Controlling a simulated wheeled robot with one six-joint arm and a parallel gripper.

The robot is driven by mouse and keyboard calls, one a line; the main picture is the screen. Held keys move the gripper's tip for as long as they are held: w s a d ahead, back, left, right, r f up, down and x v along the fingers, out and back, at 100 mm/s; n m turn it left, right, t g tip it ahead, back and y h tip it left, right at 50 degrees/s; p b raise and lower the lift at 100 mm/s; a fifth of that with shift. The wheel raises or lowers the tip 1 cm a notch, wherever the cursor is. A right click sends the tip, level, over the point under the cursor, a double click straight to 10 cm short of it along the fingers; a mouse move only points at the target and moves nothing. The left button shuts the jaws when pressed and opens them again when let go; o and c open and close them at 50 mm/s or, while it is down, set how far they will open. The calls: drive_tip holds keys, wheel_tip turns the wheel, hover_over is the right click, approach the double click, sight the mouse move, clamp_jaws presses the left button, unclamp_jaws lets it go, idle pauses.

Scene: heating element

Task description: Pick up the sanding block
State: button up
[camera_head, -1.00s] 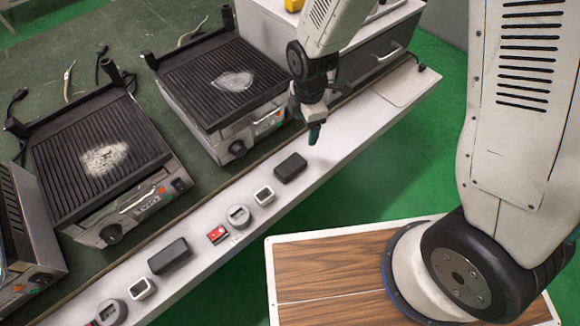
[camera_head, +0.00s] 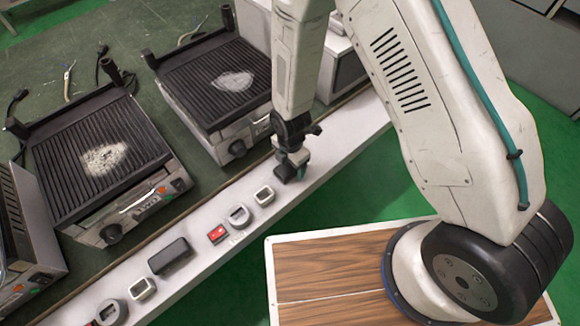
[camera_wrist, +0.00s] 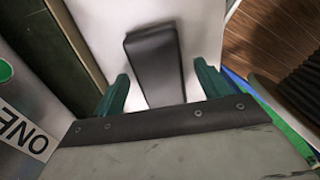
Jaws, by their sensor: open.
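A dark grey-black block, which looks like the sanding block (camera_wrist: 155,62), lies on the white ledge in the wrist view. Its near end reaches between the two green fingers of my gripper (camera_wrist: 160,82). There is a gap on each side, so the gripper is open around that end without gripping it. In the head view my gripper (camera_head: 292,168) is low over the ledge and hides most of this block. A second, similar black block (camera_head: 171,256) lies further left on the ledge.
A red switch (camera_head: 217,233), a round grey piece (camera_head: 239,215) and a small white-framed square piece (camera_head: 264,195) sit on the white ledge (camera_head: 345,135) left of my gripper. Contact grills (camera_head: 215,85) stand behind. A wood-topped panel (camera_head: 320,262) is in front.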

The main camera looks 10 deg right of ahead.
drive_tip(key=shift+f, duration=0.3)
drive_tip(key=c, duration=1.1)
drive_tip(key=shift+r, duration=0.1)
